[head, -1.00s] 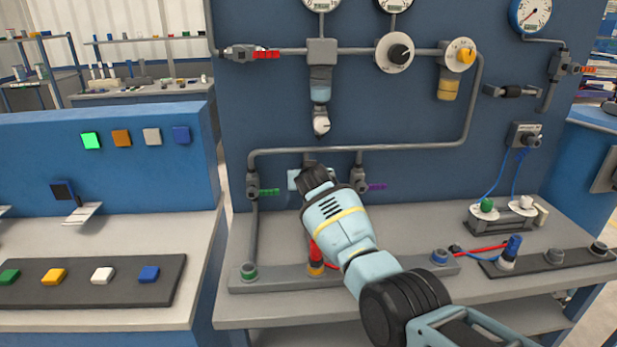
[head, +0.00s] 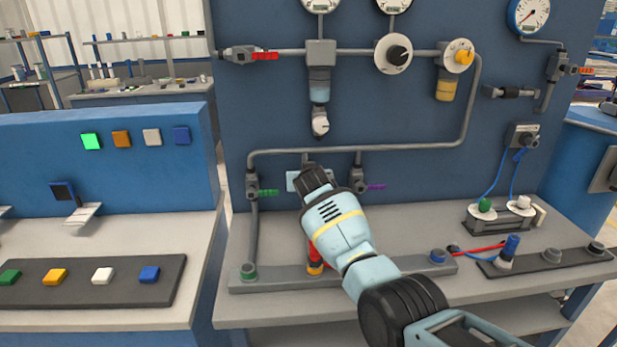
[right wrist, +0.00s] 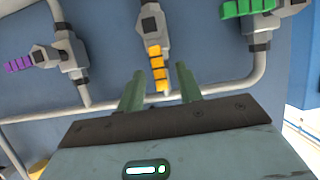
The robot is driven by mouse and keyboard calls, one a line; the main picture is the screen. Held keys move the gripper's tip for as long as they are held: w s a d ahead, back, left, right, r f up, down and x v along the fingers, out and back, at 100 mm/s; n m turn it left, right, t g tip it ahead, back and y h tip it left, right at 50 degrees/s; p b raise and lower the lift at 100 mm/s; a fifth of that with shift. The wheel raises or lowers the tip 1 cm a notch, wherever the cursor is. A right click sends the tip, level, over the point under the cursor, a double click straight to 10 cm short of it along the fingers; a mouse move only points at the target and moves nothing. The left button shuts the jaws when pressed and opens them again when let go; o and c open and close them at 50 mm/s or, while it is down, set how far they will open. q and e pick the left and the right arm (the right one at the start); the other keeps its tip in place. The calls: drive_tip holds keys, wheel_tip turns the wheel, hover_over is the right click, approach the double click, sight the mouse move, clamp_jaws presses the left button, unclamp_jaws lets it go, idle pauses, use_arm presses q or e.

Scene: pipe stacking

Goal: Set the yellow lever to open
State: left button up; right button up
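The yellow lever (right wrist: 155,66) shows in the right wrist view on a grey valve body (right wrist: 152,24), in line with the valve's pipe. In the head view it is hidden behind my right gripper (head: 315,180). In the right wrist view my right gripper (right wrist: 160,90) is open, with one green finger on each side of the lever's free end. No contact shows, and I cannot tell how deep the lever sits between the fingers. My left gripper is not in view.
A green lever (head: 268,193) and a purple lever (head: 375,187) flank the spot on neighbouring valves. A grey pipe (head: 410,146) runs above. A red connector (head: 315,252) stands on the bench rail below. A red lever (head: 265,56) is at the upper left.

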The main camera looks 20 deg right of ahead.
use_arm(q)
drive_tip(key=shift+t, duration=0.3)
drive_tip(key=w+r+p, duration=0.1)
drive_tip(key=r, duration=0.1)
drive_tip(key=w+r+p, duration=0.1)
drive_tip(key=p, duration=0.1)
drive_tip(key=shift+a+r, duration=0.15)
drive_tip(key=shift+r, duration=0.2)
use_arm(e)
drive_tip(key=v, duration=0.7)
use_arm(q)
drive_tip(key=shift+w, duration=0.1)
use_arm(e)
drive_tip(key=shift+a, duration=0.1)
